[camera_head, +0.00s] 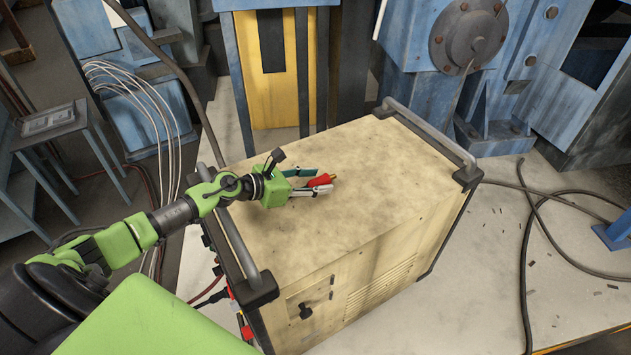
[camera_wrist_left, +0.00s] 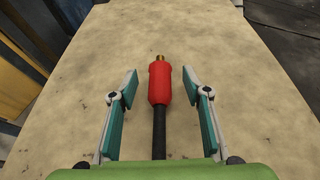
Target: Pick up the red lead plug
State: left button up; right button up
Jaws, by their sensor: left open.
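The red lead plug (camera_head: 319,181) is at my left gripper, above or on the top of the beige cabinet (camera_head: 385,170). In the left wrist view the plug (camera_wrist_left: 160,84) has a brass tip pointing away and a black cable running back toward the palm. My left gripper (camera_head: 326,183) is open, with one finger on each side of the plug. In the left wrist view both fingers of the gripper (camera_wrist_left: 160,84) stand apart from the plug, with a gap on each side. Whether the plug touches the cabinet top I cannot tell. My right gripper is not in view.
Grey rail handles stand at the cabinet's left end (camera_head: 240,245) and right end (camera_head: 430,135). Other red plugs (camera_head: 246,330) are at the cabinet's lower left side. The cabinet top around the gripper is clear. Dark cables (camera_head: 530,235) lie on the floor at right.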

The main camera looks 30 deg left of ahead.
aim_at(320, 178)
pick_arm(q)
jog(key=shift+x, duration=1)
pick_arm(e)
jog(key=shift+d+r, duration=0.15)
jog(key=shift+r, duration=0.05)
pick_arm(q)
jog(key=shift+s, duration=0.1)
jog(key=shift+c, duration=0.4)
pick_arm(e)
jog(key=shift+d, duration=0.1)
pick_arm(q)
grip_shut()
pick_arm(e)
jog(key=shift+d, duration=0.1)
pick_arm(q)
notch_tip(320, 178, up, 10)
jog(key=shift+f+p, duration=0.15)
jog(key=shift+p, duration=0.75)
jog(key=shift+f+b, duration=0.15)
jog(key=shift+b, duration=0.15)
jog(key=shift+n, duration=0.4)
jog(key=f+b, duration=0.2)
jog(key=f, duration=0.1)
jog(key=f+b, duration=0.6)
jog(key=shift+s+a, duration=0.35)
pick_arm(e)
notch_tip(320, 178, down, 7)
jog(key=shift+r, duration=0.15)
